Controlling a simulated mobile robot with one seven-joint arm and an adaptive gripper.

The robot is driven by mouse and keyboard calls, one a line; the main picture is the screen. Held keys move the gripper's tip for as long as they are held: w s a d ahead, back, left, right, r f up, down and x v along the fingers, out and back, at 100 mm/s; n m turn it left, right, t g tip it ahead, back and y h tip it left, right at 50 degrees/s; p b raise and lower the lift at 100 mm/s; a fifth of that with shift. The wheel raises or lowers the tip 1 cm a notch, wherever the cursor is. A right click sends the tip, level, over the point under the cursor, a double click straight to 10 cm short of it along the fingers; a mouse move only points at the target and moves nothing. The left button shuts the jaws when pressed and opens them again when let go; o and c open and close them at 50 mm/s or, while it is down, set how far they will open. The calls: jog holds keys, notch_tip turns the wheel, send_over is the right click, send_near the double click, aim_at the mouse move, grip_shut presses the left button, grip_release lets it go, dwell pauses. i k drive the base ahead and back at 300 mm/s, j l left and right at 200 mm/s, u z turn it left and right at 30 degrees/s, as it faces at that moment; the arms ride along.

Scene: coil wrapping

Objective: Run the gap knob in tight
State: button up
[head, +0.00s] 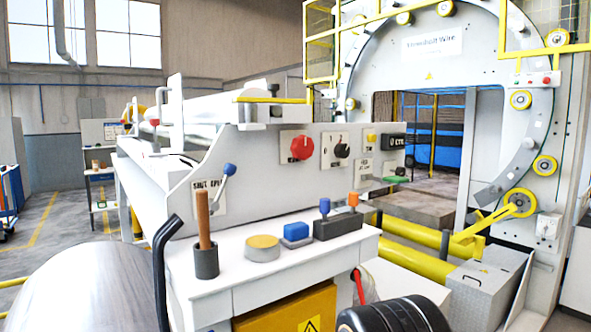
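A white machine panel (235,165) faces me in the head view. A red lobed knob (302,147) stands out on a white plate near the panel's middle. A black rotary knob (341,147) with marks around it sits just to its right. The labels are too small to read, so I cannot tell for certain which one is the gap knob, nor how far in either is. A blue-tipped lever (229,170) is at the panel's left, by a sign that seems to read "SHUT". My gripper is not in view, and nothing covers these knobs.
Below the panel, a white ledge (215,287) holds a grey cup (206,262) with a wooden handle, a yellow-topped disc (262,248), a blue block (296,231) and a black lever box (338,229). A bent black bar (160,265) rises at left. Black ribbed rolls (395,315) lie at bottom right.

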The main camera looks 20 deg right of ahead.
aim_at(400, 171)
jog(key=i+l, duration=0.1)
jog(key=l, duration=0.95)
jog(key=i+l+u, duration=0.1)
jog(key=l, duration=0.4)
